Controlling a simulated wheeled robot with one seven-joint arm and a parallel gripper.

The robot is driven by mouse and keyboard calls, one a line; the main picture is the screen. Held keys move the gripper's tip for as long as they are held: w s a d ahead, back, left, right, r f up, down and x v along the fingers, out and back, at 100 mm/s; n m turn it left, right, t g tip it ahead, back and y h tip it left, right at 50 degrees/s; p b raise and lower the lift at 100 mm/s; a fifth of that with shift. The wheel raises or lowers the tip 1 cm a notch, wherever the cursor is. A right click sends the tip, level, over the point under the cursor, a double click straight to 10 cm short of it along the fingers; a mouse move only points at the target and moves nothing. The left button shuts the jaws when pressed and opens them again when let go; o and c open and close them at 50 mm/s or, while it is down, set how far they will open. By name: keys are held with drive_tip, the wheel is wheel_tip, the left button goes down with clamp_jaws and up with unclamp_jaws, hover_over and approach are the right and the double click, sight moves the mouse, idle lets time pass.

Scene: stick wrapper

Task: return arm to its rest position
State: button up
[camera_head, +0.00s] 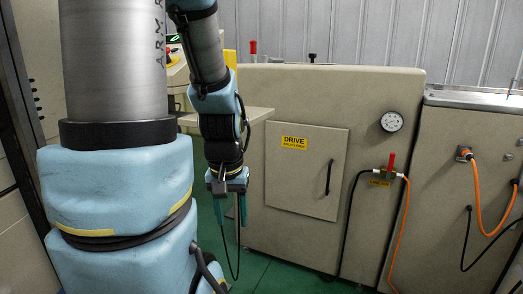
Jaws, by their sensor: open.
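My gripper (230,207) hangs pointing down at the end of my arm, left of the machine's front. Its two teal fingers are apart, with nothing seen between them. My blue and grey arm fills the left of the view, with one thick upright section close to the camera. A thin black cable loops below the gripper.
A beige machine (300,240) with a panel door marked DRIVE stands right of my gripper. A red-handled valve (388,170), a gauge (392,121) and orange hoses (478,205) are at right. Green floor (272,277) shows below.

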wheel_tip(320, 180, up, 20)
drive_tip(key=p, duration=1.8)
drive_tip(key=shift+p, duration=0.3)
